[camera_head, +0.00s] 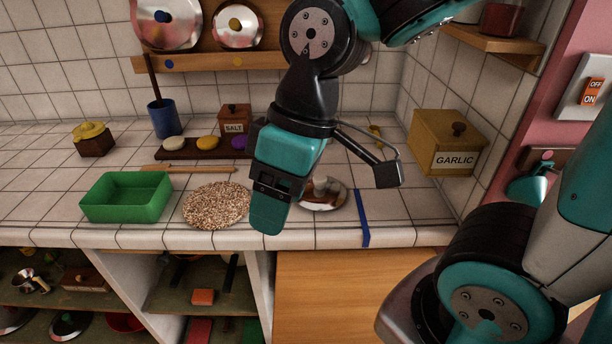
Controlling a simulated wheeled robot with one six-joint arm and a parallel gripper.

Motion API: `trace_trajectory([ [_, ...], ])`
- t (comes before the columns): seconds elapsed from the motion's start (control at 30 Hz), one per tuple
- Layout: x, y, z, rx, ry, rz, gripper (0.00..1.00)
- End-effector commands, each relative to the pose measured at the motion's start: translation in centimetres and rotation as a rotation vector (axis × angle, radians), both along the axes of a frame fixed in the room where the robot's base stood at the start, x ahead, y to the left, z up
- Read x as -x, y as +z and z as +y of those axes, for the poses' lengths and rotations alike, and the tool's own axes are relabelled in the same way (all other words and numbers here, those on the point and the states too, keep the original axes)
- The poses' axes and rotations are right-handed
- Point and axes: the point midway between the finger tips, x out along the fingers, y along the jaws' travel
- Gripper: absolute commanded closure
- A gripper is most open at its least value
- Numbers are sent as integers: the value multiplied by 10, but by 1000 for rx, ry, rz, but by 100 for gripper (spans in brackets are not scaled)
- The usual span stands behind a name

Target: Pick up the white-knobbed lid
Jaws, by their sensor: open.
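A shiny metal lid (328,204) with a pale, whitish knob lies on the tiled counter, right of the cork trivet. Its left part is hidden behind my gripper.
A green tray (125,207) and the speckled trivet (216,205) are to the left. A blue strip (362,218) lies right of the lid. A garlic box (445,143) stands at the right wall. Blue-knobbed (167,28) and yellow-knobbed (238,35) lids lean on the rack.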

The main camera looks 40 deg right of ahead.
Motion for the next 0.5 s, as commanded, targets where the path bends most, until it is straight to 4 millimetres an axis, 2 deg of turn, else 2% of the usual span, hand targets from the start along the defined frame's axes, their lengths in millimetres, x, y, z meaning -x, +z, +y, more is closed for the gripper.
trace_trajectory([
  [0.03,-27,10,-13,31,17,-14,35],
  [0.1,-67,14,-38,87,70,-43,35],
  [0.23,-133,11,-99,195,191,-69,35],
  [0.3,-157,5,-132,243,256,-66,35],
  [0.4,-179,-4,-171,290,333,-55,35],
  [0.5,-189,-12,-195,315,380,-42,35],
])
